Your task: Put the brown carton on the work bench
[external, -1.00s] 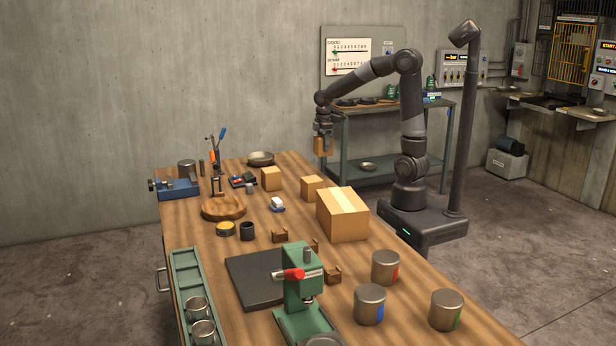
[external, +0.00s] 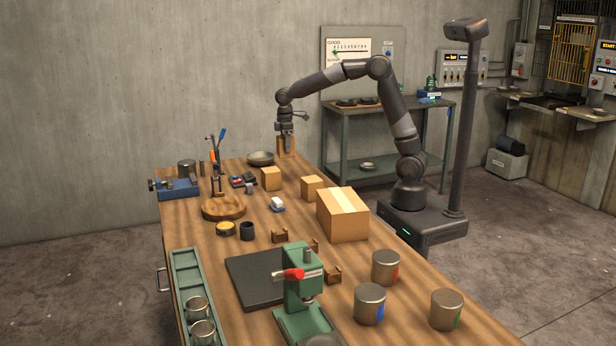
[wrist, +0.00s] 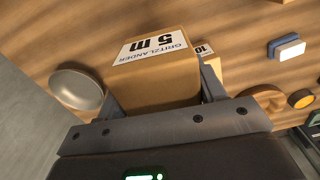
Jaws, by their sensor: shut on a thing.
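My gripper (external: 286,138) is shut on a brown carton (external: 281,146) at the far end of the wooden work bench (external: 215,270). In the wrist view the carton (wrist: 160,88) sits between the two fingers, with a white label reading "GRITZLANDER 5 m" on one face. Bench wood shows beyond it. The carton looks upright. I cannot tell whether its underside touches the bench or hangs just above it.
A metal bowl (external: 261,158) is close left of the held carton. Two small cartons (external: 271,179) (external: 312,188) and a large taped box (external: 343,214) stand on the bench. A round wooden piece (external: 224,208) and a green press (external: 303,290) are nearer.

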